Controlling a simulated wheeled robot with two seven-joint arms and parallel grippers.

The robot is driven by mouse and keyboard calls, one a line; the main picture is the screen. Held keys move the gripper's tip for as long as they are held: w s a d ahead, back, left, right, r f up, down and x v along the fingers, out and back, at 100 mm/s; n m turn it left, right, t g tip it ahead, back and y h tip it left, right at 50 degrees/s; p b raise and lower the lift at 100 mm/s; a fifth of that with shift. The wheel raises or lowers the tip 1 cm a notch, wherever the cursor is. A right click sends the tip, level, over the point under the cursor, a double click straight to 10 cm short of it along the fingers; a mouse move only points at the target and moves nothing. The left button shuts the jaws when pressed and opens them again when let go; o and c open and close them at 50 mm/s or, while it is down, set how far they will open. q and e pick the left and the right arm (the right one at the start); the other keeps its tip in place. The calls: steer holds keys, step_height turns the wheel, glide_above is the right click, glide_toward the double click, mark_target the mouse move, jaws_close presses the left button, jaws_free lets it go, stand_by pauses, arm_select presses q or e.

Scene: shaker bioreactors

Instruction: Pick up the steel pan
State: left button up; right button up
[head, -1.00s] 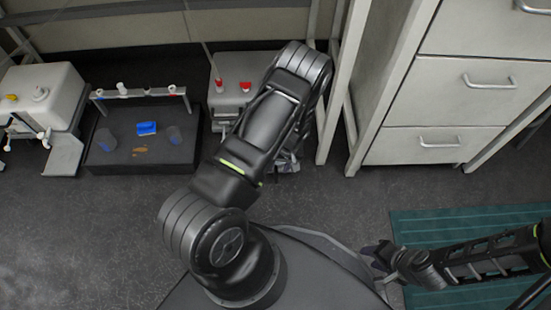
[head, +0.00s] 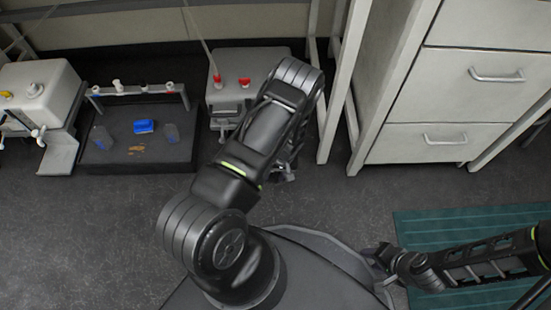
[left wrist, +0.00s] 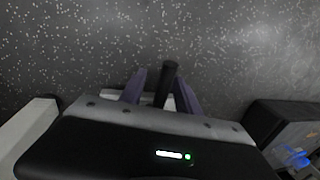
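I cannot make out a steel pan clearly in the head view. In the left wrist view a dark rod, possibly a handle (left wrist: 167,80), lies between the two purple fingers of my left gripper (left wrist: 160,88). The fingers are apart, with a gap visible beside the rod, and I cannot tell whether they touch it. A pale surface shows just behind the rod. In the head view my left gripper (head: 284,168) is mostly hidden under my arm, low near the floor. My right gripper (head: 386,258) is at the right; its opening is too small to judge.
A dark tray (head: 108,160) with a blue block (head: 144,126) and cups stands at the back left. A white device (head: 40,90) is left of it, a grey box with red caps (head: 255,62) right. White drawers (head: 430,90) stand right. Front-left floor is clear.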

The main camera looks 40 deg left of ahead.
arm_select(q)
steer(key=shift+c, duration=0.6)
jaws_close()
stand_by(1.2)
